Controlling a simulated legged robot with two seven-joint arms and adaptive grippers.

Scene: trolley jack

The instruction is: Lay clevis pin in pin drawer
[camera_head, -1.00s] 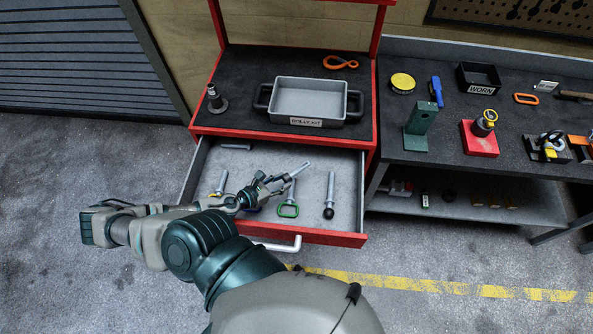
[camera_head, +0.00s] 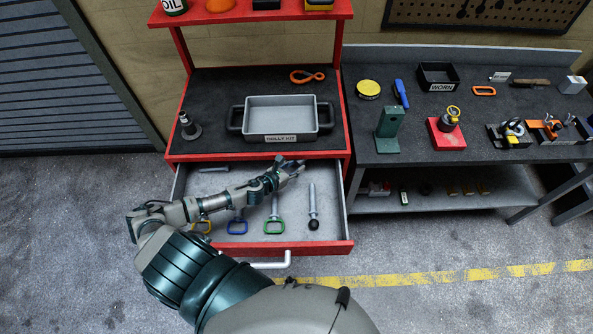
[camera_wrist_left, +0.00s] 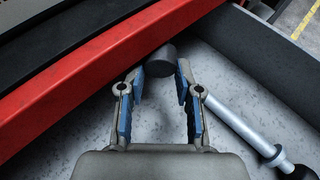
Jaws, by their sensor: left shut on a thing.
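The red pin drawer (camera_head: 340,247) is open below the black-topped red cart. My left gripper (camera_head: 290,168) is over its back part, close to the red front edge of the cart top. In the left wrist view its fingers (camera_wrist_left: 160,88) are shut on a dark grey cylindrical piece, taken as the clevis pin (camera_wrist_left: 161,60). It shows nearly end-on, close to the red edge; the rest of it is hidden. A ball-ended pin (camera_head: 313,205) lies in the drawer to the right and also shows in the wrist view (camera_wrist_left: 240,125). My right gripper is not in view.
Pins with green (camera_head: 274,226), blue (camera_head: 237,227) and yellow (camera_head: 203,226) rings lie in the drawer; a short grey pin (camera_head: 213,169) is at its back left. A grey tray labelled "TROLLEY KIT" (camera_head: 281,138) stands above. A workbench (camera_head: 450,150) is at the right.

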